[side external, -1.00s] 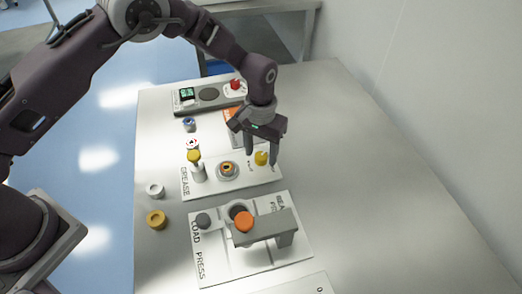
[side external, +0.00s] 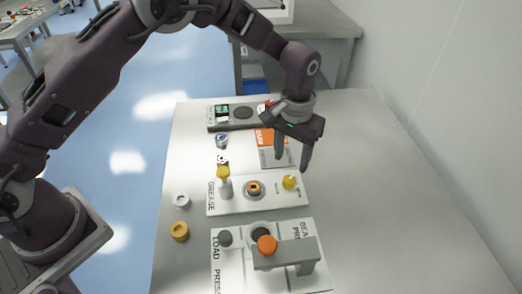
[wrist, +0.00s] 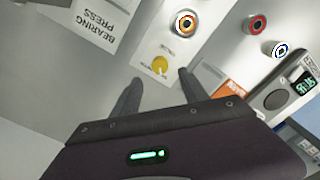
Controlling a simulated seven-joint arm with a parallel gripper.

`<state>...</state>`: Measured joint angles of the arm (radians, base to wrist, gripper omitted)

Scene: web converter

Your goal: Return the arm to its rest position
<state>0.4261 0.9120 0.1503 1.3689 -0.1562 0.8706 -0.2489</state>
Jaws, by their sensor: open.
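My gripper (side external: 291,164) is open and points down, its two fingers apart with nothing between them. In the side view it hangs above and behind the yellow knob (side external: 289,182) at the right end of the grease plate (side external: 274,201). In the wrist view the yellow knob (wrist: 160,65) shows just beyond and between the tips of my gripper (wrist: 160,76). The fingers look clear of the knob. My arm reaches over the table from the left, bent at the elbow.
A wall (side external: 450,100) stands right. The bench's right side is clear.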

